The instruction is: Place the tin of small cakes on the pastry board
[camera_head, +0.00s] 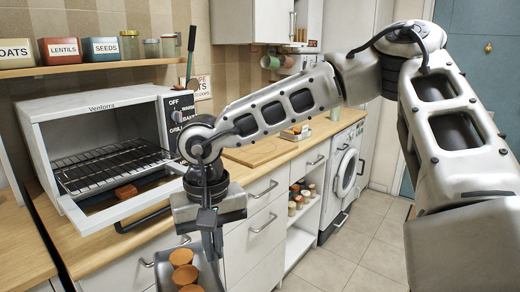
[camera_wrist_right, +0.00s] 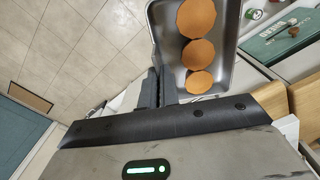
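The grey metal tin (camera_head: 208,279) holds round orange-brown cakes and shows at the bottom of the head view, in front of the counter. In the right wrist view the tin (camera_wrist_right: 236,75) shows three cakes (camera_wrist_right: 199,54) in a row. My right gripper (camera_head: 212,240) is shut on the tin's wall; its dark fingers (camera_wrist_right: 160,88) meet the edge there. A flat light wooden board (camera_head: 258,152), apparently the pastry board, lies on the counter beyond my right wrist, partly hidden by my arm. My left gripper is not in view.
The white toaster oven (camera_head: 95,108) stands left on the counter with its door open and a rack (camera_head: 108,165) inside. A small brown piece (camera_head: 126,191) lies in it. Drawers (camera_head: 262,190) face the floor below.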

